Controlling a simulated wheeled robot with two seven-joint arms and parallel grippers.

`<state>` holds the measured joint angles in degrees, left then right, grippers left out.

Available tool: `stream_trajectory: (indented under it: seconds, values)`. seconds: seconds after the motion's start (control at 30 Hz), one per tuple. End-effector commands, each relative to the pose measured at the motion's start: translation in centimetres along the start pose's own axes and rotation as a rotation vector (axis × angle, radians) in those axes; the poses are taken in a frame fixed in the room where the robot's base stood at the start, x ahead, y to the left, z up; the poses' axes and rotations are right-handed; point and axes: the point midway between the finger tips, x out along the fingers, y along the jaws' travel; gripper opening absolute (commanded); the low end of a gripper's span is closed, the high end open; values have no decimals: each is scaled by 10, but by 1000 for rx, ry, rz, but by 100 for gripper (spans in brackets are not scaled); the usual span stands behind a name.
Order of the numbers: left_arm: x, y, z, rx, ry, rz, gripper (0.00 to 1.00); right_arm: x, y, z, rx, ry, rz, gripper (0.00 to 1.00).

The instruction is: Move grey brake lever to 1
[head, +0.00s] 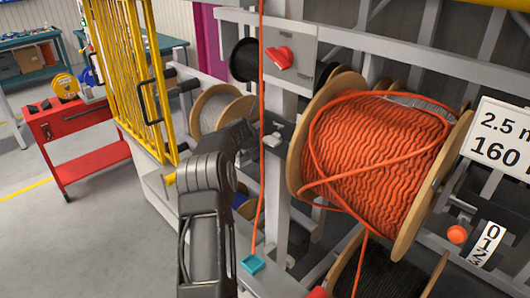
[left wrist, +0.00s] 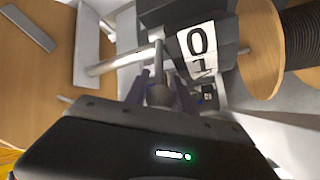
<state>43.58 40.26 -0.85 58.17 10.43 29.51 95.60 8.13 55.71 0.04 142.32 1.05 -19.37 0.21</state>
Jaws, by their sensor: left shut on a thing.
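The grey brake lever (left wrist: 158,68) shows in the left wrist view as a short stem with a rounded grey knob at its end. My left gripper (left wrist: 161,94) is shut on this knob, with one dark finger on each side. A white number plate (left wrist: 197,45) stands just right of the lever. Its 0 is level with the stem, and the 1 below is partly cut off. In the head view my left arm reaches up the middle to the reel rack, and its wrist hides most of the gripper and lever. My right gripper is not in view.
A large reel of orange cable (head: 375,150) stands right of my arm. Another lever with an orange knob (head: 457,234) and a 0-1-2-3 plate (head: 487,243) are at lower right. A red selector (head: 279,58) is above. Yellow bars (head: 125,75) and a red cart (head: 75,140) stand left.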

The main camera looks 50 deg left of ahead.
Motion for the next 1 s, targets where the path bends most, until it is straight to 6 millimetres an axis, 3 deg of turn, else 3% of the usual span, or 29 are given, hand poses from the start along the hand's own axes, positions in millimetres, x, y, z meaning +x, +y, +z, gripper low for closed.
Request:
stream_trajectory:
  seconds: [0.6,0.63,0.87,1.0]
  values:
    - [-5,8,2,12,40,-14,0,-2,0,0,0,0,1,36]
    - [-5,8,2,12,40,-14,32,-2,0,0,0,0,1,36]
    - [-4,5,1,12,41,-19,51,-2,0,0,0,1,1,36]
    - [-3,4,1,12,42,-22,52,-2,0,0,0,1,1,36]
